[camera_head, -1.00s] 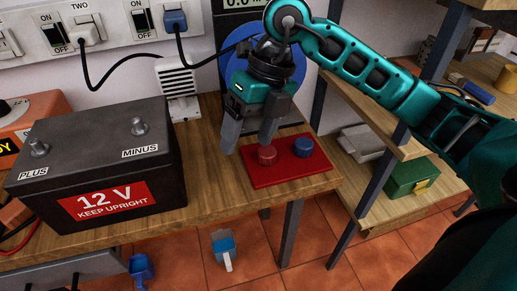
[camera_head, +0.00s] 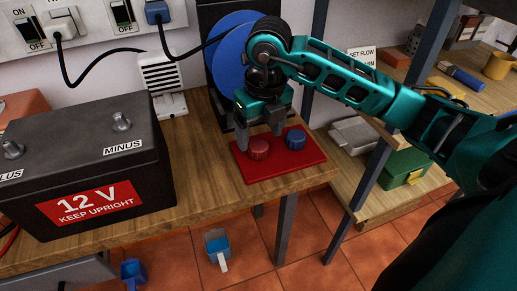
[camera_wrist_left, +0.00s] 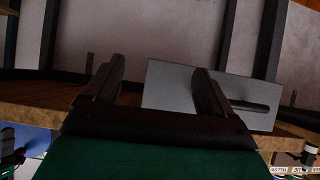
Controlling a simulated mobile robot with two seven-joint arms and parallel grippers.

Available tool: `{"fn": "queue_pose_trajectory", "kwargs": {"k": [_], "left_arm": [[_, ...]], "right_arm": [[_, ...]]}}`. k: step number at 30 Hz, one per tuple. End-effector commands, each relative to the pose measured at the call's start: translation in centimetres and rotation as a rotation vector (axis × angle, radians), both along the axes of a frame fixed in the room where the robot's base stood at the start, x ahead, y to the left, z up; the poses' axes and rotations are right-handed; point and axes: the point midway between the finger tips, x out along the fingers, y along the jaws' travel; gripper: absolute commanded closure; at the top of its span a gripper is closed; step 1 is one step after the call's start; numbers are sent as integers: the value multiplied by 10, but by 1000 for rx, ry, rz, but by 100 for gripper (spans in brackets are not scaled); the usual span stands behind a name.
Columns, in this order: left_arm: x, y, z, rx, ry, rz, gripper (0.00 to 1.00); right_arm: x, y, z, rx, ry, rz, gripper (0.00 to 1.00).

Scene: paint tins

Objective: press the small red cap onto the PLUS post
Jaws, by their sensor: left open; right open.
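The small red cap (camera_head: 258,150) sits on a red mat (camera_head: 312,166) on the bench, left of a blue cap (camera_head: 296,139). My right gripper (camera_head: 259,139) is open and points down, its fingers just at the red cap, one on the left and one on the upper right. I cannot tell whether they touch it. The PLUS post (camera_head: 13,150) stands bare on the black battery (camera_head: 88,140) at the left picture edge, its label partly cut off. The MINUS post (camera_head: 121,122) is also bare. My left gripper (camera_wrist_left: 160,65) shows only in the left wrist view, open and empty.
A white vented box (camera_head: 162,80) and a blue disc (camera_head: 232,48) stand behind. Bare wooden bench (camera_head: 205,165) lies between battery and mat. Shelves with a green box (camera_head: 403,167) stand at right. A grey plate (camera_wrist_left: 165,98) is beyond my left fingers.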

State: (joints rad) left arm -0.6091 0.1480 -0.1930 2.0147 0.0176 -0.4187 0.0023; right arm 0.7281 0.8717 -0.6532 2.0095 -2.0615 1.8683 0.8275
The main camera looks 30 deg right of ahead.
Motion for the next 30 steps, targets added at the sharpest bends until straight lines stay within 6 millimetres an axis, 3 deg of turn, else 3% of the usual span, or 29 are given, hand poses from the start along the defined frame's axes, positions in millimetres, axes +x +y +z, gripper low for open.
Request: {"fn": "queue_pose_trajectory", "kwargs": {"k": [6, 14, 30], "left_arm": [[1, -2, -1, -3, -2, -4, 15], [3, -3, 2, -6, -7, -6, 15], [3, -2, 1, -4, -6, -4, 15]], "right_arm": [[3, 0, -27, 1, 1, 1, 24], [4, 0, -28, 1, -1, 1, 25], [4, 0, -27, 1, -1, 1, 77]]}}
